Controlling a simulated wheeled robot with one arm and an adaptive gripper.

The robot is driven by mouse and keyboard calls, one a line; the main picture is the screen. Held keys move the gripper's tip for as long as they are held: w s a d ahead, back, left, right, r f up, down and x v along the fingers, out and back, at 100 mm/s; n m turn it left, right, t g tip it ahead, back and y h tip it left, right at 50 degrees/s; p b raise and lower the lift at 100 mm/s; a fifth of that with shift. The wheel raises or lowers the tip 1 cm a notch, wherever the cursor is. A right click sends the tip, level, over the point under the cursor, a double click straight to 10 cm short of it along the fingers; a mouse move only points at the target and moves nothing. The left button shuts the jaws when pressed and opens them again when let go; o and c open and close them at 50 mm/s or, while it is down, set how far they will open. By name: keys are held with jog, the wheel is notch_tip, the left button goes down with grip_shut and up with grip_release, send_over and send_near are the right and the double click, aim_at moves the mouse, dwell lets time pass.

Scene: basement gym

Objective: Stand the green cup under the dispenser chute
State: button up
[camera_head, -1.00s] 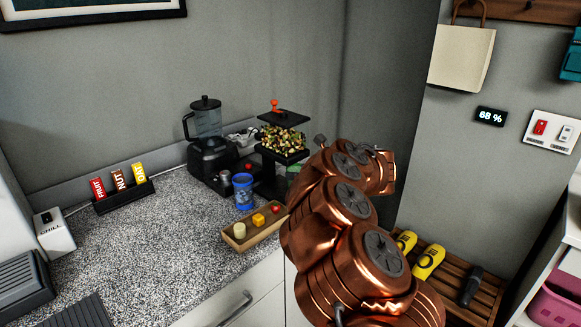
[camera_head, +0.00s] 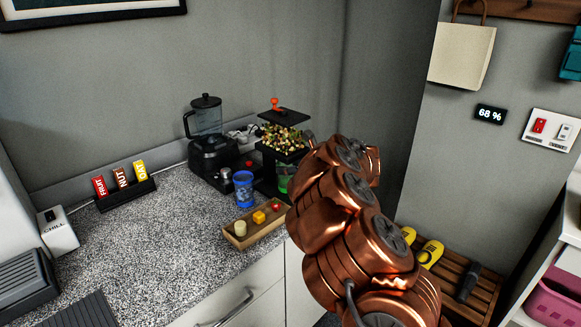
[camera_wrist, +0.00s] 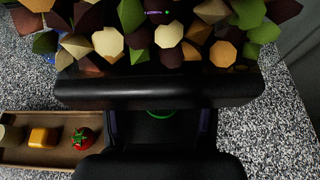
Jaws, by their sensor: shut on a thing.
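The dispenser (camera_head: 268,186) is a black stand with an open hopper of mixed chunks and a red-knobbed lid above. The green cup (camera_head: 284,184) shows in the head view as a small green patch below the hopper, mostly hidden by the dispenser and my arm. In the wrist view only a green arc of the cup (camera_wrist: 160,114) shows, under the dispenser's black edge (camera_wrist: 155,88). My gripper (camera_wrist: 160,128) is shut on the cup, its dark fingers either side of it. The chute itself and the cup's base are hidden, so I cannot tell whether the cup touches the surface.
A blue cup (camera_head: 244,190) and a small grey shaker stand left of the dispenser. A wooden tray (camera_head: 238,243) with small food pieces lies in front. A blender (camera_head: 207,150) stands behind left.

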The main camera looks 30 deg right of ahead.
jog(key=shift+f, duration=0.15)
jog(key=o, duration=1)
jog(key=shift+r+p, duration=0.35)
jog(key=shift+s+d+f+b, duration=0.1)
jog(key=shift+s+d+b, duration=0.05)
jog(key=shift+s+b, duration=0.2)
jog(key=b+v, duration=0.2)
jog(key=v, duration=0.9)
jog(key=shift+s, duration=0.1)
